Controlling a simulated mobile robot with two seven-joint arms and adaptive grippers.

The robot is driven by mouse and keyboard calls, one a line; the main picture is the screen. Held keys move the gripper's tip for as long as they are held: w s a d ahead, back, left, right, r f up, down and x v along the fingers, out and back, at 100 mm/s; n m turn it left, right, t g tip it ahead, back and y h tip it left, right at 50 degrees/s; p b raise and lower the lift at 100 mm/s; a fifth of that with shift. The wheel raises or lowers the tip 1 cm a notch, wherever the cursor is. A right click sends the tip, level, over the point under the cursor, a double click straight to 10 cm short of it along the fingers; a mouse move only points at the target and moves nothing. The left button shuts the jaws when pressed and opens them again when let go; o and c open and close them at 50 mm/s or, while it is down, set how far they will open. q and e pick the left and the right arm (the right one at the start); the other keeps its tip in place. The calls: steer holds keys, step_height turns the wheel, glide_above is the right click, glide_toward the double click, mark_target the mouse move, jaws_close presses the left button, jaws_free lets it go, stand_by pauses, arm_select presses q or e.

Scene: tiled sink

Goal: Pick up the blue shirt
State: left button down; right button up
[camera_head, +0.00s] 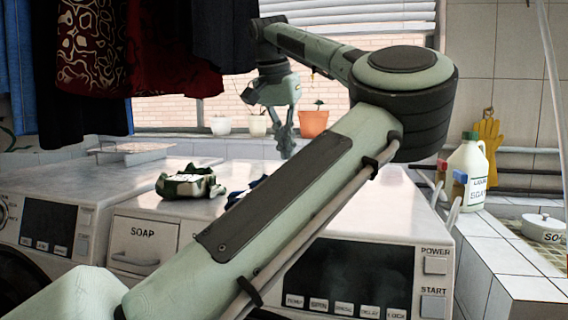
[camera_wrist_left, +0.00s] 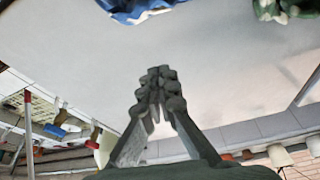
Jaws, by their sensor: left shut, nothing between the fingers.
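A crumpled blue cloth, which looks like the blue shirt (camera_head: 235,196), lies on top of the white machines in the head view, mostly hidden behind my left arm. Its blue and white edge shows at the top of the left wrist view (camera_wrist_left: 140,10). My left gripper (camera_head: 286,148) points down above the back of the machine tops, beyond the cloth and apart from it. Its fingers meet at the tips in the left wrist view (camera_wrist_left: 159,82), with nothing between them. My right gripper is in neither view.
A green and white cloth (camera_head: 190,183) lies left of the blue one. Potted plants (camera_head: 313,123) stand on the window ledge behind the gripper. Dark clothes (camera_head: 135,50) hang at upper left. A white soap bottle (camera_head: 467,172) stands at right. The machine top (camera_wrist_left: 220,70) under the gripper is bare.

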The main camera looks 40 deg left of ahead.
arm_select(q)
steer(key=x, duration=0.8)
steer(key=shift+s+a+f, duration=0.1)
steer(key=shift+a+f, duration=0.05)
steer(key=shift+f, duration=0.15)
steer(key=s, duration=0.1)
steer(key=s+d, duration=0.1)
steer(key=s, duration=0.1)
steer(key=shift+s+d+f, duration=0.1)
steer(key=shift+s+f, duration=0.05)
steer(key=shift+s, duration=0.2)
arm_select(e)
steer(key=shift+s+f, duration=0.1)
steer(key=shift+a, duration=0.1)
